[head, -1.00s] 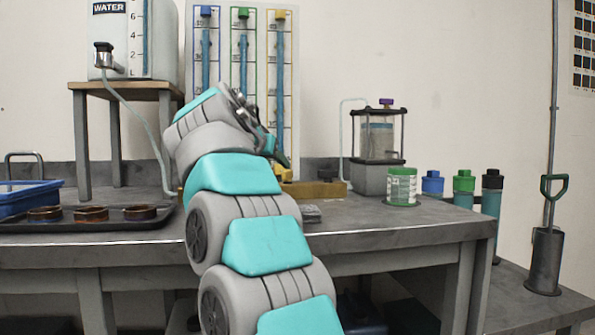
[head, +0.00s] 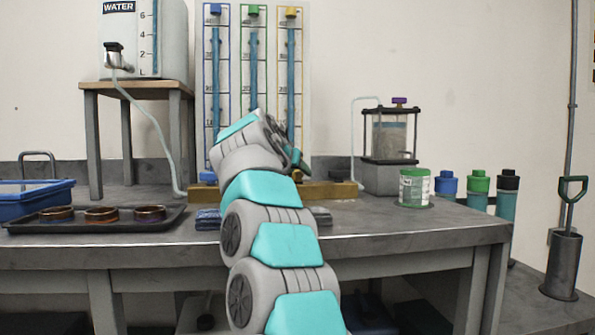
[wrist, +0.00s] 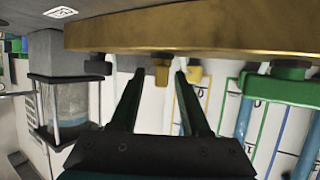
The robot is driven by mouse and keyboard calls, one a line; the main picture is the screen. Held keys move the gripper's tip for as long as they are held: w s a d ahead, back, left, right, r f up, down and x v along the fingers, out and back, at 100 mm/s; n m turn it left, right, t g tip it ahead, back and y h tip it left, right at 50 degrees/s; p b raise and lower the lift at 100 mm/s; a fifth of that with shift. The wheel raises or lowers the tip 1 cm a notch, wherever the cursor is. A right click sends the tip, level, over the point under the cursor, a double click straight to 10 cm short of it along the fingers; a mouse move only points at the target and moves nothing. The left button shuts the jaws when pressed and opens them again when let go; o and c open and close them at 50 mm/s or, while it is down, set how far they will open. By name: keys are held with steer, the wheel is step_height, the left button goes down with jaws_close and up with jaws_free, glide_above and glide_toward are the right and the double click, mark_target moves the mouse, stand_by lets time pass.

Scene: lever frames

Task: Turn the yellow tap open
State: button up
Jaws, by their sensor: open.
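In the wrist view the yellow tap (wrist: 162,70) is a small knob on the brass-coloured block (wrist: 190,35), which also shows on the bench in the head view (head: 335,190). My gripper (wrist: 160,74) is open, with one dark green finger on each side of the tap in the picture. I cannot tell whether a finger touches it. In the head view my gripper (head: 299,161) is low in front of the tubes, and my arm hides the yellow tap. The yellow-framed tube (head: 291,70) stands above the block.
A blue tap (head: 207,178) sits at the block's left end. A green tap (wrist: 290,70) shows right of my fingers in the wrist view. A clear tank (head: 390,135) and a white tub (head: 414,187) stand to the right. A tray (head: 100,220) lies at left.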

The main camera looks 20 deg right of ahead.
steer(key=shift+c, duration=0.2)
jaws_close()
steer(key=shift+s+n+y, duration=0.1)
steer(key=shift+n+y, duration=0.2)
steer(key=shift+d+n+t+y, duration=0.1)
steer(key=shift+n+t+y, duration=0.6)
steer(key=shift+r+n+t+y+p, duration=0.25)
steer(key=shift+n+t+y+p, duration=0.35)
steer(key=shift+n+y+p, duration=0.35)
steer(key=n+y+p, duration=0.1)
steer(key=y+p, duration=0.1)
steer(key=p, duration=0.1)
steer(key=shift+n+t, duration=0.35)
steer(key=shift+t, duration=0.05)
steer(key=shift+f+n+p, duration=0.2)
steer(key=shift+n+p, duration=0.1)
steer(key=shift+p, duration=0.05)
